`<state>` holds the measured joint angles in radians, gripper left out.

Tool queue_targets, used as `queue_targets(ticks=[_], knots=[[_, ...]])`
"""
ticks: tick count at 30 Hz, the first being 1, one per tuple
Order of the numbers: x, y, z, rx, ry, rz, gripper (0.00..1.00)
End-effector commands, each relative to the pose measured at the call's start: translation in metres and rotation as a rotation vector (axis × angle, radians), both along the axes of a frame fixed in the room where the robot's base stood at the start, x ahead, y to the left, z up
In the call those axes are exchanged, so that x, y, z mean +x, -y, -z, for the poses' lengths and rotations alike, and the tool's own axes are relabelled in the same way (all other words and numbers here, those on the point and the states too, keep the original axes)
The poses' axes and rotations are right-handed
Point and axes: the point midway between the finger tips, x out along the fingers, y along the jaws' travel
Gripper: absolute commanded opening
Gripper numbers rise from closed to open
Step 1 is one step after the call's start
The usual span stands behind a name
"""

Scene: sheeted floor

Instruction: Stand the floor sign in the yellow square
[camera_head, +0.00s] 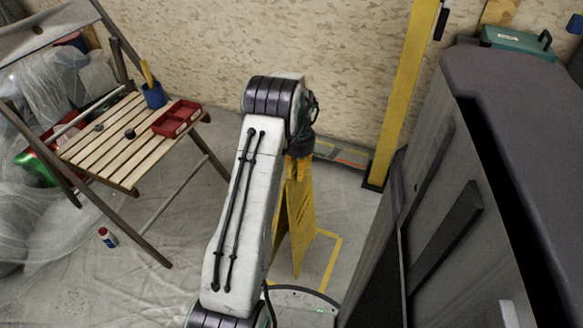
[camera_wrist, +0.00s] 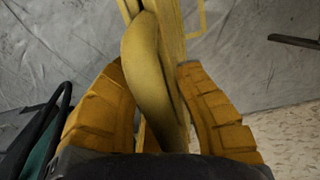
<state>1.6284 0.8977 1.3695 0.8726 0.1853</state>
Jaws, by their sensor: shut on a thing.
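The yellow floor sign (camera_head: 299,222) hangs upright below my gripper (camera_head: 300,152) in the head view, partly hidden by my arm. In the wrist view the two orange fingers of my gripper (camera_wrist: 153,75) are closed around the top of the sign (camera_wrist: 148,55). The yellow square (camera_head: 331,262) is a taped outline on the floor. Its right part shows just right of the sign; the rest is hidden behind the sign and my arm. I cannot tell whether the sign's lower edge touches the floor.
A grey cabinet (camera_head: 470,215) stands close on the right. A yellow post (camera_head: 405,90) rises near the back wall. A slatted wooden chair (camera_head: 115,150) holds a red tray (camera_head: 176,118) and a blue cup (camera_head: 154,96). A small bottle (camera_head: 108,237) is on the floor at left.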

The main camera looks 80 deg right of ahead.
Motion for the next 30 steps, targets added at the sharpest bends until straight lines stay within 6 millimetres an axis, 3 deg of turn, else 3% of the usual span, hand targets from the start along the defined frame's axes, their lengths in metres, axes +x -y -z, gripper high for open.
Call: queue_targets(ticks=[5,18,29,30], knots=[[-0.001,0.002,0.001,-0.005,0.000,0.000,0.00],[-0.001,0.002,0.039,-0.004,0.000,0.000,0.00],[-0.001,0.002,0.039,-0.005,0.000,0.000,0.00],[-0.001,0.000,0.041,0.000,0.000,0.000,0.34]])
